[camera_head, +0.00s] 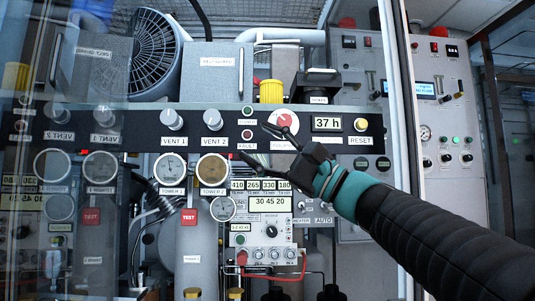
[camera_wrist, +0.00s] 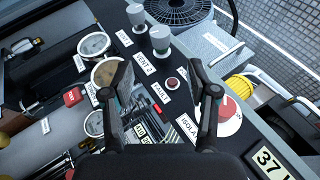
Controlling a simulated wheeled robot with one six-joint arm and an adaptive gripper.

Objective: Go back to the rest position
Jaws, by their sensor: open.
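My gripper (camera_head: 254,143) reaches in from the right in the head view, in front of the dark control strip of the fill panel (camera_head: 345,112). Its two fingers are apart and nothing is between them. In the wrist view my gripper (camera_wrist: 160,75) also stands open, with the red FAULT lamp (camera_wrist: 170,83) seen between the fingertips. The red and white ISOLATE rotary knob (camera_head: 284,120) is just above the fingers in the head view. I cannot tell whether a finger touches the panel.
The VENT 1 knob (camera_head: 172,119) and VENT 2 knob (camera_head: 212,119) are to the left. Round gauges (camera_head: 169,168) and a red TEST tag (camera_head: 189,216) sit below. A yellow RESET button (camera_head: 361,124) is right. A glass door edge (camera_head: 400,130) stands near my arm.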

